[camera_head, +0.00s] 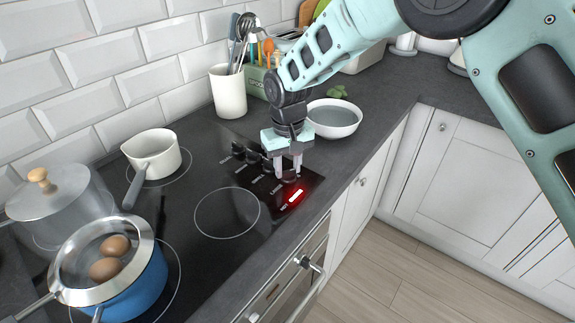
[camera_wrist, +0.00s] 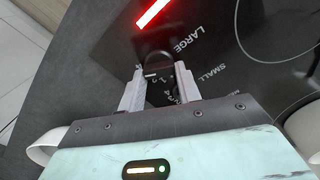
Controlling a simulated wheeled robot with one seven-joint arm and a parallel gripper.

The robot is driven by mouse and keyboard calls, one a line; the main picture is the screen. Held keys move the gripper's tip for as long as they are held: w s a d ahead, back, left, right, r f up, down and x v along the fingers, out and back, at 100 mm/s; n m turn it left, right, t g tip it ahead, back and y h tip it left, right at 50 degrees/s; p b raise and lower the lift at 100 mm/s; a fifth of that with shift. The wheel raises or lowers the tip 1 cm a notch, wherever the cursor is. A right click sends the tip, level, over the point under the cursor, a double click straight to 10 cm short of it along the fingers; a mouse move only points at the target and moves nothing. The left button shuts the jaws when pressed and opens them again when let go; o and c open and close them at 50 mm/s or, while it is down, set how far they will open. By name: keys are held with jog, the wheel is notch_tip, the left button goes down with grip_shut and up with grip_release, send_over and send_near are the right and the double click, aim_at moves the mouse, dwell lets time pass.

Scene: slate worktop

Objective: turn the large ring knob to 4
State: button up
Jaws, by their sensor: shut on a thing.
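The large ring knob (camera_head: 289,179) is a small black knob at the front right corner of the black hob. In the wrist view the knob (camera_wrist: 158,60) sits beside the printed word LARGE. A pale mark shows on it, but I cannot tell clearly which number it points to. Small white numbers are printed near it, partly hidden by the jaws. My gripper (camera_head: 288,163) points down over the knob, with one finger on each side. The wrist view shows my gripper (camera_wrist: 159,88) shut on the knob.
A red light bar (camera_head: 295,197) glows beside the knob. Other black knobs (camera_head: 252,158) stand in a row behind it. A white saucepan (camera_head: 153,157) and a blue pot (camera_head: 130,288) with eggs stand left. The front ring (camera_head: 227,213) is empty.

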jog(key=shift+w+r+m, duration=0.1)
jog(key=shift+m, duration=0.2)
jog(key=o, duration=0.7)
notch_tip(320, 180, up, 17)
jog(key=b, duration=0.2)
jog(key=shift+r, duration=0.2)
